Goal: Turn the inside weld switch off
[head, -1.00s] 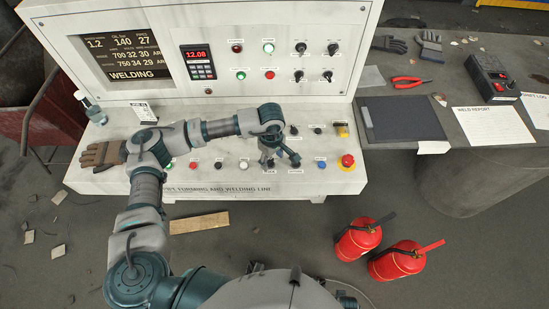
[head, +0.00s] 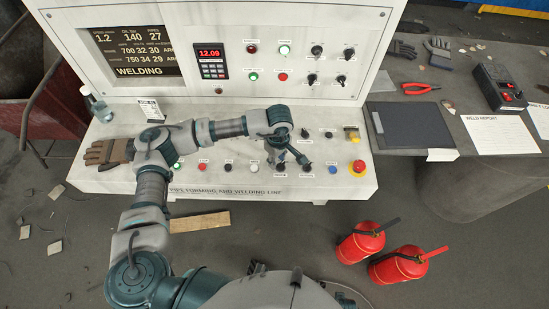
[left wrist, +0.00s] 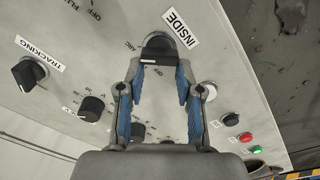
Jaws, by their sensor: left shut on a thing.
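In the left wrist view, the inside switch (left wrist: 158,48) is a black rotary knob on the white panel, beside its "INSIDE" label (left wrist: 181,28). Its dark bar lies nearly level across that picture. My left gripper (left wrist: 160,68) has its two blue-padded fingers on either side of the knob, shut on it. In the head view, my left gripper (head: 293,164) points down at the front right part of the sloping console. The arm and fingers largely hide the switch there.
A tracking knob (left wrist: 28,74) and another black knob (left wrist: 91,108) are close by. A red emergency button (head: 358,168) is at the console's right end. A glove (head: 108,152) lies at its left. Two fire extinguishers (head: 362,242) stand on the floor.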

